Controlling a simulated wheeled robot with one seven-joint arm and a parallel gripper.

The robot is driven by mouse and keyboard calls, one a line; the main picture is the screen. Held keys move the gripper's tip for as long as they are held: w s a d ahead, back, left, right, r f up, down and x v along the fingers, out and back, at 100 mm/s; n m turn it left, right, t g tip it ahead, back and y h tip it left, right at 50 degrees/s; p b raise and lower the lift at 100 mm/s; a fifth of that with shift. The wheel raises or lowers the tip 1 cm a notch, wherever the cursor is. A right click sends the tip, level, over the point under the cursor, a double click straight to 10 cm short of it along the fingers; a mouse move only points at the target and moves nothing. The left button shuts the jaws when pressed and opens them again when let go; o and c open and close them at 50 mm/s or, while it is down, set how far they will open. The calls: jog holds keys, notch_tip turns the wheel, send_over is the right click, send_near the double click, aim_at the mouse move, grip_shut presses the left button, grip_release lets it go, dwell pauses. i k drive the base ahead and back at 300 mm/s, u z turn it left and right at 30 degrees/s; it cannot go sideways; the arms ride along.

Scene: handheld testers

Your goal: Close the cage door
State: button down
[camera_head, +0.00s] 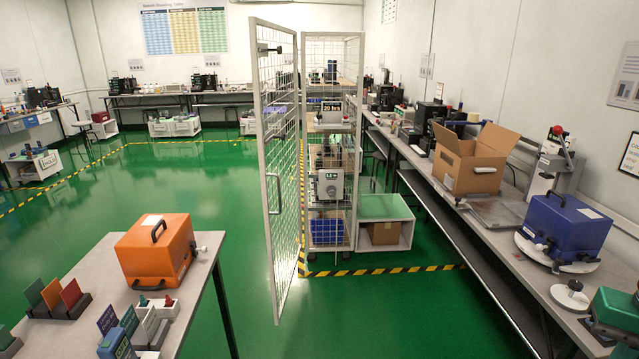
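The cage door (284,225) is a tall white-framed wire mesh panel. It stands wide open, swung out toward me from the left side of the cage (353,110). A vertical white handle (273,193) is on the door's lower near side, and a dark latch piece (270,48) is near its top. Through the cage's open front I see shelves holding a grey boxed device (329,186) and a blue bin (327,231). My gripper is not in view.
A bench with an orange case (155,251) stands at the left front. A long bench (432,166) along the right wall holds a cardboard box (472,160) and a blue case (566,226). Yellow-black tape (385,270) marks the floor before the cage.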

aim_at(253, 21)
jog(key=z, duration=0.05)
jog(key=i, duration=0.8)
jog(key=u, duration=0.9)
jog(key=i, duration=0.8)
jog(key=z, duration=0.05)
